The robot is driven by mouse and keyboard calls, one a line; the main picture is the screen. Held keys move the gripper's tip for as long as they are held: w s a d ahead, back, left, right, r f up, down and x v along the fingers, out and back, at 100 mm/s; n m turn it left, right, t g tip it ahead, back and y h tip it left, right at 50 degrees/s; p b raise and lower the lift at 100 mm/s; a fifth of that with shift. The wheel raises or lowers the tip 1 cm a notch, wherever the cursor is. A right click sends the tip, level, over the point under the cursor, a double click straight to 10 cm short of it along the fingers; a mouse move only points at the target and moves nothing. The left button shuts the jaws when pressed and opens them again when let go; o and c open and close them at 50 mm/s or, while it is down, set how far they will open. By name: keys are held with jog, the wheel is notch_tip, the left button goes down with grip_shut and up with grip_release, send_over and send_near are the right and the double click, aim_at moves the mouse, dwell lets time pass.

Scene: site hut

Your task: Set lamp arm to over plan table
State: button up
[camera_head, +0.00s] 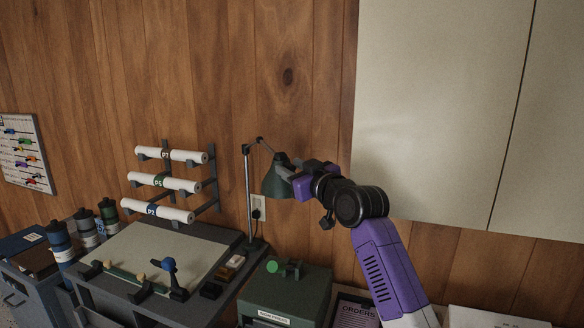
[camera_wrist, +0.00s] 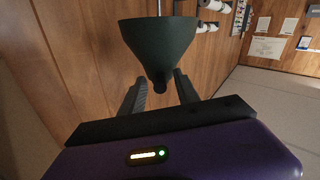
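The desk lamp has a dark green cone shade (camera_head: 275,181) on a thin arm. The arm joins an upright grey post (camera_head: 249,195) at the right rear of the plan table (camera_head: 160,252). The shade hangs right of the post, near the table's right edge and the green box. My gripper (camera_wrist: 160,82) is at the shade. In the wrist view the shade (camera_wrist: 158,38) is right ahead, and its small dark knob (camera_wrist: 159,84) shows between my two fingers. The fingers look apart, with a gap on each side of the knob. In the head view my wrist hides the fingertips.
A rack of rolled plans (camera_head: 165,182) is on the wall behind the table. A blue-headed upright tool (camera_head: 170,268) and small blocks stand on the table. A green box (camera_head: 290,290) is below the lamp. A pale cabinet (camera_head: 440,100) hangs close right of my arm.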

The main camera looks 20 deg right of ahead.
grip_shut()
dwell(1.4)
